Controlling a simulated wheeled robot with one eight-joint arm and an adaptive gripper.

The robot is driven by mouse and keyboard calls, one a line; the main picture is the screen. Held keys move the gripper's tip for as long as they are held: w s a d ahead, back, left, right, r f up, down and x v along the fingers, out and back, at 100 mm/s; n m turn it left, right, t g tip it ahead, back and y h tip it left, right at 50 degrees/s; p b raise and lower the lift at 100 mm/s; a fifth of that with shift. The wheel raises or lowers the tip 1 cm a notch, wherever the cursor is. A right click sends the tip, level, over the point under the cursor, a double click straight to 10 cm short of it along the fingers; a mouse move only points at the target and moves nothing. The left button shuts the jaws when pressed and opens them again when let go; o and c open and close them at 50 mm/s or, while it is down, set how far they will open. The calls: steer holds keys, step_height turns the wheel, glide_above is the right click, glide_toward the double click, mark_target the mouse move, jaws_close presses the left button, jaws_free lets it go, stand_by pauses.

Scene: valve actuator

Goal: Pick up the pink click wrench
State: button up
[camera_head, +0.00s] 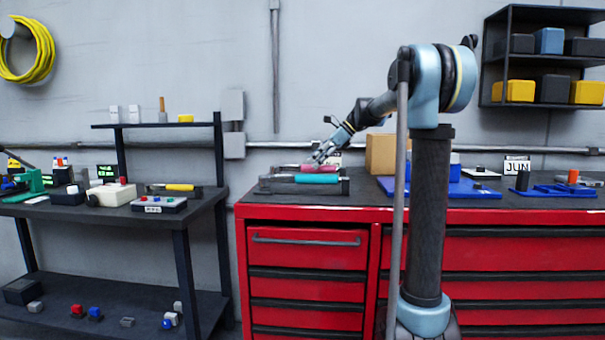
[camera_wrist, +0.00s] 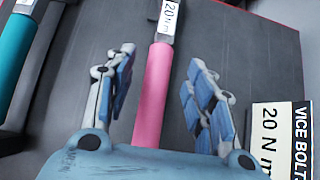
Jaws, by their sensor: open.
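The pink click wrench (camera_wrist: 154,92) lies in the wrist view between the two fingers of my gripper (camera_wrist: 157,95), its handle running away from me. A white label reading 20 N is on its far end. My gripper is open, with one finger on each side of the handle and a gap on both sides. In the head view the pink wrench (camera_head: 294,167) lies on the red workbench behind a teal wrench, and my gripper (camera_head: 318,158) is over its right part. The near end of the handle is hidden by my gripper body in the wrist view.
The teal wrench (camera_wrist: 12,50) lies parallel at the left. A sign (camera_wrist: 275,140) reading "20 N m, VICE BOLT" stands at the right. A cardboard box (camera_head: 381,154) and a blue tray (camera_head: 470,188) are farther right on the red workbench (camera_head: 420,214).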

mark_target(307, 169)
steer(key=shift+x, duration=2.75)
steer(key=shift+d+f, duration=0.1)
steer(key=shift+d, duration=0.05)
jaws_close()
